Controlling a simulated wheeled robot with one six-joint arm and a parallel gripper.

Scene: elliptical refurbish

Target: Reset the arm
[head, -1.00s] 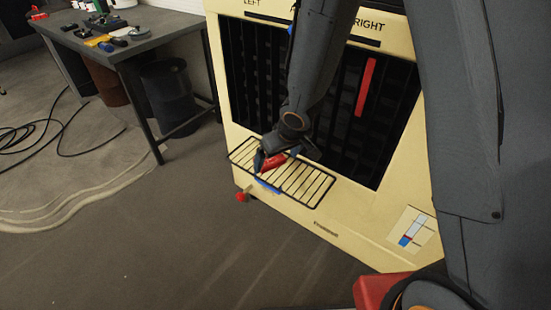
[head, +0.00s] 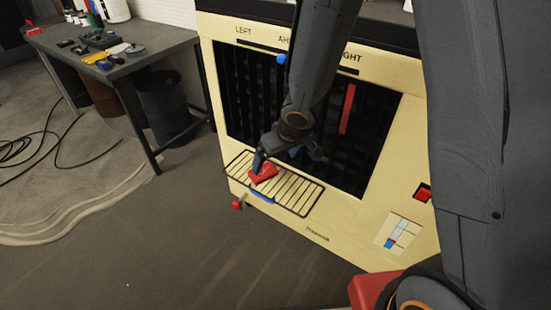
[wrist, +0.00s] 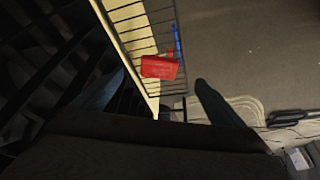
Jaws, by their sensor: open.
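My gripper (head: 285,156) is at the front of a cream cabinet, just over a wire rack. In the wrist view its two fingers (wrist: 160,92) are spread wide apart. A red block-like object (head: 262,174) lies on the rack, close to the fingertips. It also shows in the wrist view (wrist: 159,67), ahead of the open fingers and apart from them. My arm hangs down in front of the cabinet and hides part of its dark slots and lettering.
The cream cabinet (head: 345,232) has a wire rack (head: 300,197), a red bar (head: 347,108), a red button (head: 423,192) and a red knob (head: 237,205). A grey workbench (head: 150,50) with tools stands at the left, a dark bin (head: 165,100) beneath it. Open floor lies in front.

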